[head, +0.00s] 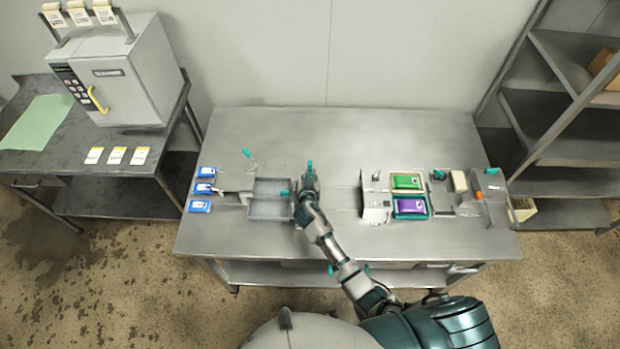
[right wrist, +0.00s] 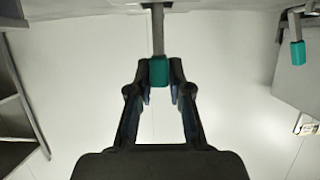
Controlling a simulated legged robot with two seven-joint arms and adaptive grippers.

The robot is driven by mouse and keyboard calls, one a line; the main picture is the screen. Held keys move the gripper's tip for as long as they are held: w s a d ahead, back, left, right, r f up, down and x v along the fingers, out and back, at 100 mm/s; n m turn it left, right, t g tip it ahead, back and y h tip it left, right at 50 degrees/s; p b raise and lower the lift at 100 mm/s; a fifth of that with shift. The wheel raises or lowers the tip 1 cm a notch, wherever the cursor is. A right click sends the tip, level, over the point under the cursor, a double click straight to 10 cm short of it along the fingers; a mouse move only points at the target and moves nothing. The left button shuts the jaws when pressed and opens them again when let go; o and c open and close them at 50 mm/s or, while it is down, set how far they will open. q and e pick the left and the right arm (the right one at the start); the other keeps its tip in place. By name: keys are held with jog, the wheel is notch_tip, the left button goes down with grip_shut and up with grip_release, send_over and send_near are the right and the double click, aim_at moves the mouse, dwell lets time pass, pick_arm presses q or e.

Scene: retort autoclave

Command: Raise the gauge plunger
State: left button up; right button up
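My right gripper (head: 309,181) is over the middle of the steel table, just right of a grey two-part tray (head: 270,209). In the right wrist view its fingers (right wrist: 159,76) are drawn in close on both sides of a teal grip (right wrist: 158,71). They look shut on it. The teal grip caps a thin grey rod (right wrist: 158,32), which I take for the gauge plunger. A teal tip (head: 310,167) also shows at the gripper in the head view. The rod's lower end and the gauge body are hidden or unclear. My left gripper is not in view.
Blue packs (head: 200,206) lie left of the tray. A grey fixture (head: 376,208), a green pack (head: 406,181) and a purple pack (head: 410,206) are to the right. The autoclave (head: 115,80) stands on the left table. Shelving (head: 560,155) stands right. The table's back (head: 340,130) is clear.

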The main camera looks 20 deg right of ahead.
jog(key=o, duration=0.3)
jog(key=shift+w+r, duration=0.1)
jog(key=shift+r, duration=0.05)
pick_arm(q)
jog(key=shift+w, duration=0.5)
pick_arm(e)
jog(key=v, duration=1.2)
